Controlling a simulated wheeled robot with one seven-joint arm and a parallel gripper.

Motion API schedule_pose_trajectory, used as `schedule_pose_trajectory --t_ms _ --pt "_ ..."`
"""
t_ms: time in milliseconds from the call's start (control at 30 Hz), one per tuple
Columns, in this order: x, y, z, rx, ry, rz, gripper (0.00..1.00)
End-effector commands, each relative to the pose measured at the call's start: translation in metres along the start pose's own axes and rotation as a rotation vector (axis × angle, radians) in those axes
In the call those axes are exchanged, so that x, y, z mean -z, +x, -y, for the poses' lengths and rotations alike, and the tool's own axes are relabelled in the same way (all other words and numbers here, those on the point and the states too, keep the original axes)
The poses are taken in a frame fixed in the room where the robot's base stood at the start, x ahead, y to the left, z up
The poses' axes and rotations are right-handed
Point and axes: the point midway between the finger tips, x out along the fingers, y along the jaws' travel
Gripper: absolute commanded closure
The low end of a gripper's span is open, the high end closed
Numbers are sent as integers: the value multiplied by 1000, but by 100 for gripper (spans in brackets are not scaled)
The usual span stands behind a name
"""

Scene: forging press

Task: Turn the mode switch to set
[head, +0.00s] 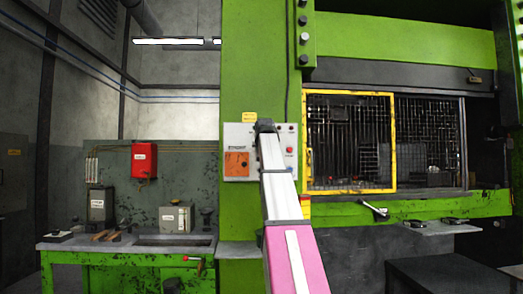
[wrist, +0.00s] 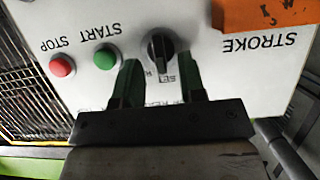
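The mode switch (wrist: 161,48) is a black rotary knob on a pale control panel (wrist: 215,75), seen upside down in the wrist view. Part of a "SET" label shows beside it; other lettering is partly covered by my fingers. I cannot tell for sure which mark the knob points at. My gripper (wrist: 160,66) is open, with its two dark green fingers apart in front of the panel. The knob shows between and just beyond the fingertips, not gripped. In the head view my gripper (head: 265,126) is at the panel (head: 232,133) and hides the switch.
A green START button (wrist: 107,57) and a red STOP button (wrist: 62,65) sit near the knob. An orange plate (wrist: 262,14) is on its other side. A yellow-framed mesh guard (head: 393,140) stands right of the panel. A workbench (head: 120,241) is at left.

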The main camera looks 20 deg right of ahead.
Motion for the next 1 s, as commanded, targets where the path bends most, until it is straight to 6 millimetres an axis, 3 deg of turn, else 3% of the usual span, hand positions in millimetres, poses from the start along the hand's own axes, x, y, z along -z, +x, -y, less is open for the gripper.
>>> schedule_pose_trajectory --t_ms 200,400,600,1000 --pt "-2 -44 0 0 0 0 63" --pt "-2 -72 0 -1 -1 1 63" --pt "-1 -82 0 -1 -1 2 63" --pt "-1 -82 0 -1 0 2 63"
